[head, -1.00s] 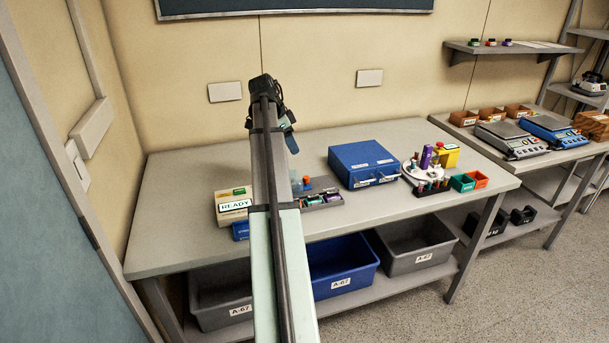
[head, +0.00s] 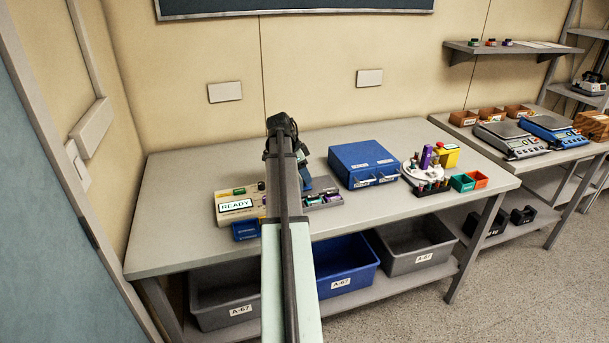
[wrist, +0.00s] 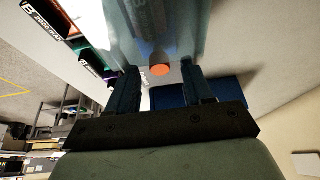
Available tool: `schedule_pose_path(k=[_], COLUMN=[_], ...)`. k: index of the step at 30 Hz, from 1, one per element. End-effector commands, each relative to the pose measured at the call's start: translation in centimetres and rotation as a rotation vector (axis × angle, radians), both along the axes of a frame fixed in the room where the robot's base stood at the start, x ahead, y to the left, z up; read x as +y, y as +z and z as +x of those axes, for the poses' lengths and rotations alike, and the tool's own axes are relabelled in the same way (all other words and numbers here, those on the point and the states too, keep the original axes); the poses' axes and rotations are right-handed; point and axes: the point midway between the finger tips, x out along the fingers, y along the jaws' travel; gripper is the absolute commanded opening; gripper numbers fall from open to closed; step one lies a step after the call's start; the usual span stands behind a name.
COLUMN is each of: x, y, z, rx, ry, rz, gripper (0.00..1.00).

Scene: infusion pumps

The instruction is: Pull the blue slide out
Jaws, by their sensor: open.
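A small blue piece with a pale label (head: 246,229) sits at the front edge of the beige unit with the READY display (head: 232,206); I take it for the blue slide. My gripper (head: 305,178) is low over the table, right of the beige unit, partly hidden by my own arm. In the wrist view my gripper (wrist: 160,76) has its two dark fingers apart. An orange round cap (wrist: 160,70) on a translucent bluish body (wrist: 150,30) shows between or beyond the fingertips; contact cannot be told. A dark blue block (wrist: 222,90) shows behind the fingers.
A grey tray of small coloured items (head: 328,202) lies right of my gripper. A blue case (head: 362,160), a round white rack (head: 412,168) and green and orange bins (head: 468,181) stand farther right. The table's left end is clear.

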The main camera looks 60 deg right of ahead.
Motion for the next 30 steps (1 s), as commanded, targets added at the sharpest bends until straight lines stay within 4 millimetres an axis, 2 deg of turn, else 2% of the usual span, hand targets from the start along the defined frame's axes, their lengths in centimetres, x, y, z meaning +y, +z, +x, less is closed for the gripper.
schedule_pose_path(k=[5, 14, 30], x=[-0.23, -0.26, -0.25], y=[-0.78, -0.87, -0.86], z=[-0.26, -0.26, -0.25], rx=[0.0, -0.001, -0.001], ry=[0.0, 0.0, 0.0], rz=[0.0, -0.001, -0.001], gripper=[0.51, 0.51, 0.0])
